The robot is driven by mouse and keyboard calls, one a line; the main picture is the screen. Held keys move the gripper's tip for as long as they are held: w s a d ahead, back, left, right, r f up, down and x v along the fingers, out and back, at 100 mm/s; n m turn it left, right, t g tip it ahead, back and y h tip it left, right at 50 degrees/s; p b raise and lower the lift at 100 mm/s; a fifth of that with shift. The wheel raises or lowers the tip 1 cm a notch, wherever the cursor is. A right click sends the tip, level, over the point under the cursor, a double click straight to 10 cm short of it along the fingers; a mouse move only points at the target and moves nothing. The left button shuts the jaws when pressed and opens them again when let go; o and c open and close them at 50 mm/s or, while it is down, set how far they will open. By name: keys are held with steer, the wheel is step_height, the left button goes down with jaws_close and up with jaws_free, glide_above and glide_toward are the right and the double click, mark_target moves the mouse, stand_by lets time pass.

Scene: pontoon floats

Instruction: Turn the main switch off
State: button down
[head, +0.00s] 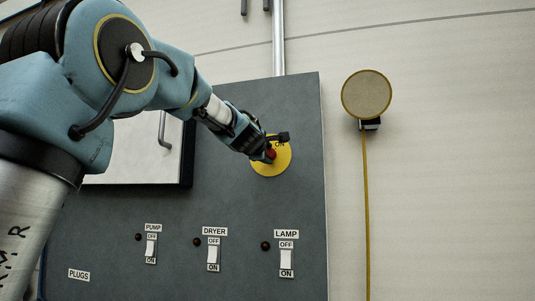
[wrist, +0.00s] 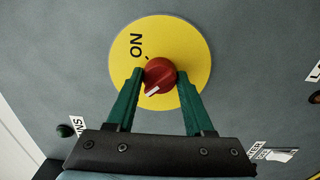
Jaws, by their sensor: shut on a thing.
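The main switch is a red rotary knob (wrist: 159,75) on a yellow disc (wrist: 190,50) marked ON. The disc also shows on the grey panel in the head view (head: 282,163), with the knob (head: 271,154) partly covered by my gripper. My gripper (wrist: 160,80) has its two green fingers on either side of the knob and is shut on it. The knob's white pointer mark points to the lower left in the wrist view, away from the ON lettering. Any OFF lettering is not visible.
The grey panel (head: 220,220) carries switches labelled PUMP (head: 150,248), DRYER (head: 213,256) and LAMP (head: 286,259) below the disc. A white cabinet door (head: 135,150) with a handle is to the left. A round tan device (head: 367,94) hangs on the wall at right.

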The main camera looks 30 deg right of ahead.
steer(key=shift+c, duration=1.4)
jaws_free()
steer(key=v, duration=1)
steer(key=shift+s+a, duration=0.3)
